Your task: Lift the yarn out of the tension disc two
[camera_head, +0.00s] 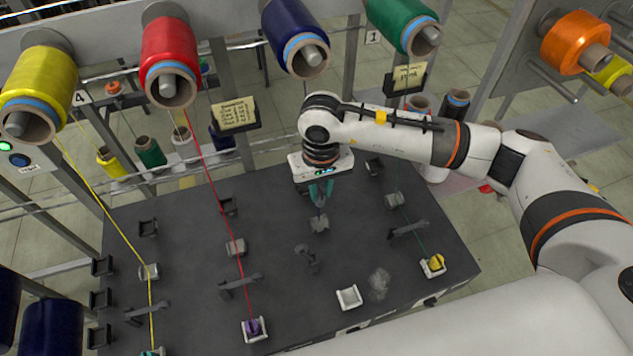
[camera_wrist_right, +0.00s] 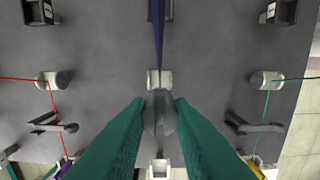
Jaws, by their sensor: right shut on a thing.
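My right gripper (camera_head: 320,198) points down over the dark table, just above tension disc two (camera_head: 319,223), a small grey piece. In the right wrist view the yarn runs from the top edge down to the grey disc (camera_wrist_right: 158,78) and the fingertips. Whether the yarn still sits in the disc is not clear. The blue spool (camera_head: 290,30) hangs above in the head view. My left gripper is not in view.
Red yarn (camera_head: 213,150) and yellow yarn (camera_head: 100,200) run taut to the left, green yarn (camera_head: 411,215) to the right. A grey guide arm (camera_head: 307,255) and an empty white holder (camera_head: 349,297) stand nearer the front. A grey wad (camera_head: 378,283) lies beside the holder.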

